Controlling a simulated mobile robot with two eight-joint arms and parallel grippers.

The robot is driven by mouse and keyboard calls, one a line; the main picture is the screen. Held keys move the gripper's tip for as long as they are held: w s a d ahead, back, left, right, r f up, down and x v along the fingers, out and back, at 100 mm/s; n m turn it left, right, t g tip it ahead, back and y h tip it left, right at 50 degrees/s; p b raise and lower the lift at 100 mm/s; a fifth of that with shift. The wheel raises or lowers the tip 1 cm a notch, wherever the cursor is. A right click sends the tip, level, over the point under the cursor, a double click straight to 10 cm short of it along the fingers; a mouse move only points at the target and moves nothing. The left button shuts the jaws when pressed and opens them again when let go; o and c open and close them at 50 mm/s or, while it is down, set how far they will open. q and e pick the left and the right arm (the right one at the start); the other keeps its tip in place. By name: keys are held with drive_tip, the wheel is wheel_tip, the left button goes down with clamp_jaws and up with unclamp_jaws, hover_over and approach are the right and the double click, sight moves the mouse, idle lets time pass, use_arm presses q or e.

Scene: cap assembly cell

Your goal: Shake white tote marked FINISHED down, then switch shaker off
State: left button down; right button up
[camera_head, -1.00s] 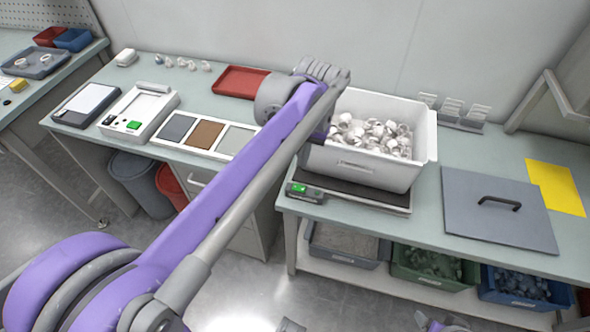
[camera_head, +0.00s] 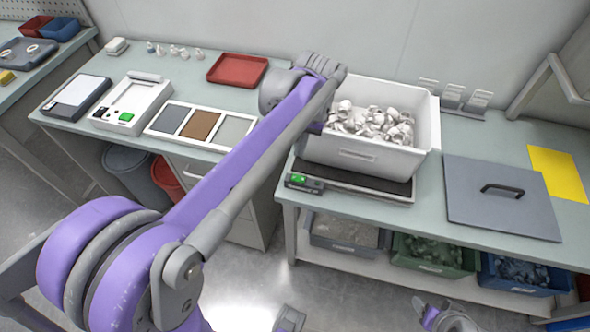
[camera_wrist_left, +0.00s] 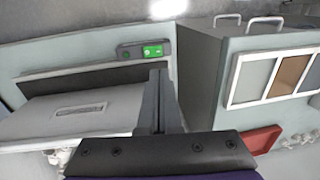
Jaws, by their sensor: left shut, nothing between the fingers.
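The white tote (camera_head: 358,158) stands upright on the dark plate of the shaker (camera_head: 372,184), holding a heap of pale caps (camera_head: 372,123). No FINISHED marking is readable on it. The shaker's control box (camera_head: 304,182) is at its front left corner, with a green light showing. It also shows in the left wrist view (camera_wrist_left: 146,50). My left gripper (camera_wrist_left: 158,72) is shut and empty, beside the tote and pointing toward the control box, apart from it in the picture. In the head view my left forearm and wrist hide the fingers and the tote's left end.
A grey lid (camera_head: 502,198) with a black handle and a yellow sheet (camera_head: 559,173) lie to the right. A red tray (camera_head: 237,70) and a panel of three swatches (camera_head: 200,126) are to the left. Bins, including a green one (camera_head: 434,254), sit on the shelf below.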

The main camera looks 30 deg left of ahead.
sight(294, 177)
use_arm(q)
drive_tip(key=f, duration=0.3)
drive_tip(key=a+f, duration=0.1)
drive_tip(key=f, duration=0.3)
drive_tip(key=f+b, duration=0.1)
drive_tip(key=f, duration=0.2)
drive_tip(key=shift+s+a+f, duration=0.1)
drive_tip(key=shift+a+f, duration=0.05)
drive_tip(key=shift+a+f, duration=0.1)
drive_tip(key=shift+f, duration=0.15)
drive_tip(key=shift+s+r, duration=0.1)
